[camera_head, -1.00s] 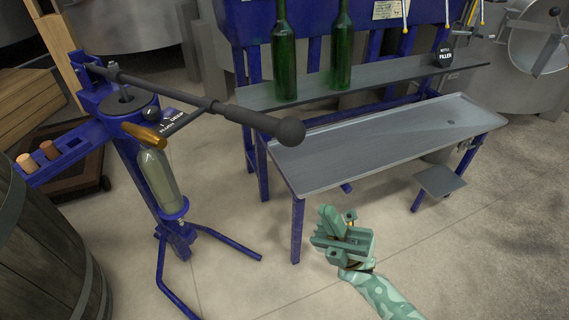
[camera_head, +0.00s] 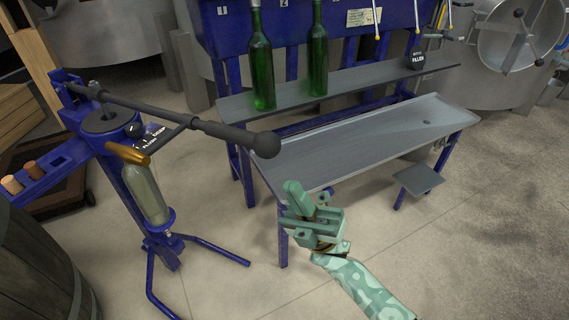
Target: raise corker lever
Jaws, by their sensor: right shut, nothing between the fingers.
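The blue floor corker (camera_head: 128,180) stands at the left on splayed legs. Its dark lever (camera_head: 190,123) reaches out to the right, sloping slightly down, and ends in a round black knob (camera_head: 266,145). My right gripper (camera_head: 297,205) is shut and empty. It is below and a little right of the knob in the picture, apart from the lever, in front of the bench's near corner. My left gripper is not in view.
A blue filler bench with a grey tray (camera_head: 350,150) stands behind my right gripper. Two green bottles (camera_head: 262,70) stand on its shelf (camera_head: 375,82). Corks (camera_head: 31,169) sit in the corker's blue holder. A barrel (camera_head: 35,265) is at the lower left. The floor at right is clear.

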